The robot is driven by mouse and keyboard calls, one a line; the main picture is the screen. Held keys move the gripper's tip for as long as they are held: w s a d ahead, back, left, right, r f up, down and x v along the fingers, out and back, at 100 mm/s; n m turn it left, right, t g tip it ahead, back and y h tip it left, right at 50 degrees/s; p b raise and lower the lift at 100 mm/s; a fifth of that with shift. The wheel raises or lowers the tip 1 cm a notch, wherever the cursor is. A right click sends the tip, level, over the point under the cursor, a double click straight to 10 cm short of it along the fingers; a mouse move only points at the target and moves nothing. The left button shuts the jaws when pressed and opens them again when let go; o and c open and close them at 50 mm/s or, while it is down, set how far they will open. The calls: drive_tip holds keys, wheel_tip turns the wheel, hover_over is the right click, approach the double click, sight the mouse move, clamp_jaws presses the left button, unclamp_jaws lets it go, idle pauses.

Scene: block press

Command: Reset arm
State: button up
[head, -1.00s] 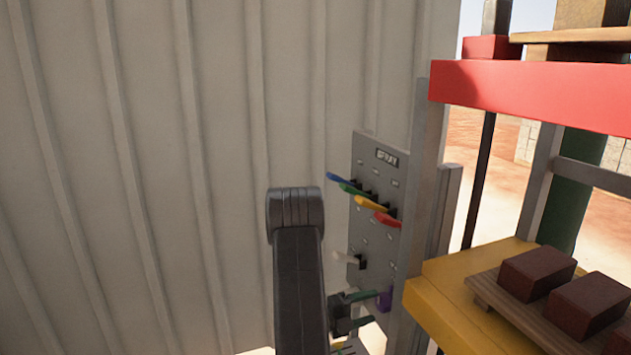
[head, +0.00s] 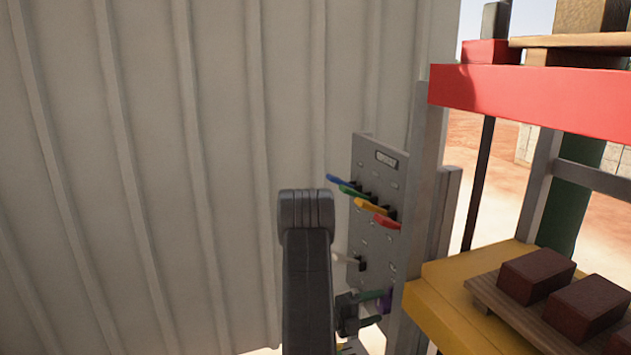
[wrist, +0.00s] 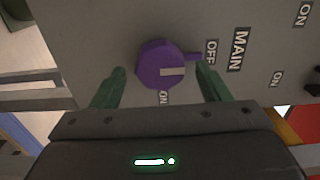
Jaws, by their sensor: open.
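My gripper (head: 378,308) is low at the control panel (head: 378,225) in the head view, with its green fingers pointing at the panel. In the wrist view, my gripper (wrist: 160,86) is open. Its fingers stand apart on either side of a purple rotary knob (wrist: 152,62), with gaps visible between fingers and knob. The knob has a pale mark on its face and a tab at its right, by the OFF label (wrist: 210,52). A MAIN label (wrist: 238,50) is farther right. In the head view the knob (head: 387,301) is partly hidden.
Blue, green, yellow and red levers (head: 388,221) stick out higher on the panel, with a white lever (head: 345,260) below. A corrugated wall (head: 150,180) fills the left. At right, the press has a red beam (head: 530,95) and a yellow table (head: 440,300) with brown blocks (head: 536,275).

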drive_tip(key=b+v, duration=0.2)
drive_tip(key=v, duration=1)
drive_tip(key=p+x, duration=0.2)
drive_tip(key=x, duration=1.1)
drive_tip(key=shift+d+p, duration=0.1)
drive_tip(key=shift+p, duration=0.2)
drive_tip(key=shift+w+d+f+b, duration=0.15)
drive_tip(key=shift+d+f+b, duration=0.1)
drive_tip(key=shift+b, duration=0.15)
drive_tip(key=m+b, duration=0.2)
drive_tip(key=m, duration=0.1)
drive_tip(key=shift+a+b, duration=0.15)
drive_tip(key=shift+b, duration=0.15)
drive_tip(key=m+b, duration=0.4)
drive_tip(key=m, duration=0.1)
drive_tip(key=shift+f, duration=0.1)
drive_tip(key=m+b, duration=0.5)
drive_tip(key=shift+m+b, duration=1)
drive_tip(key=shift+m, duration=0.1)
